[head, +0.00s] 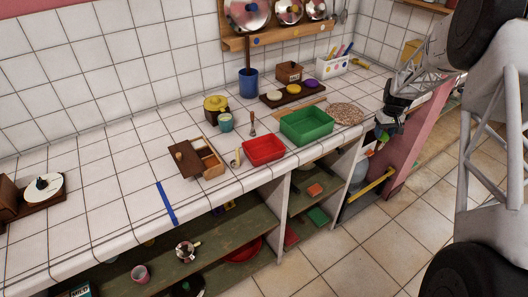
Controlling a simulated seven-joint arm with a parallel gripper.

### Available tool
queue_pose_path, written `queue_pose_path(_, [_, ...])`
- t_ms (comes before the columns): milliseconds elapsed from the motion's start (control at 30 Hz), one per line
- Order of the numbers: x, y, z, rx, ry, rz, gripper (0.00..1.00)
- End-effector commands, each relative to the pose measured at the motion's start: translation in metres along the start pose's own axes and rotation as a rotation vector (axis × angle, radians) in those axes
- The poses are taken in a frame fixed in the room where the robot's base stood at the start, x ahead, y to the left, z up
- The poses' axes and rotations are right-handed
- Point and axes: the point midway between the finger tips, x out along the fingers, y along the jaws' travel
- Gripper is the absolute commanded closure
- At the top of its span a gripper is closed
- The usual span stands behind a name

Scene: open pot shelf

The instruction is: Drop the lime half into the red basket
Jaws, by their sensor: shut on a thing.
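The red basket (264,149) stands on the white tiled counter near its front edge, left of a green basket. It looks empty. My gripper (384,133) is at the right end of the counter, to the right of the red basket and apart from it. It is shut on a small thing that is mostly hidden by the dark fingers. Green shows at the fingers, which fits the lime half, but the view is too small to tell its shape.
The green basket (306,127) and a round speckled mat (346,114) lie between my gripper and the red basket. An open wooden box (207,160) is left of the red basket. A blue cup (248,82) stands behind. Open shelves (215,245) are below.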

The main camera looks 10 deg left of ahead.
Motion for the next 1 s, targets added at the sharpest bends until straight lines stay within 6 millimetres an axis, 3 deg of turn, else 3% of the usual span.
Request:
queue_pose_path(33, [-0.018,0.002,-0.002,-0.012,0.003,0.001,0.72])
queue_pose_path(333, [-0.12,-0.001,-0.008,-0.073,0.004,0.001,0.72])
queue_pose_path(533, [-0.183,-0.033,-0.008,-0.086,0.004,0.001,0.72])
queue_pose_path(700, [-0.205,-0.086,-0.007,-0.059,0.0,0.0,0.72])
queue_pose_path(1000, [-0.202,-0.179,-0.001,0.017,-0.001,-0.001,0.72])
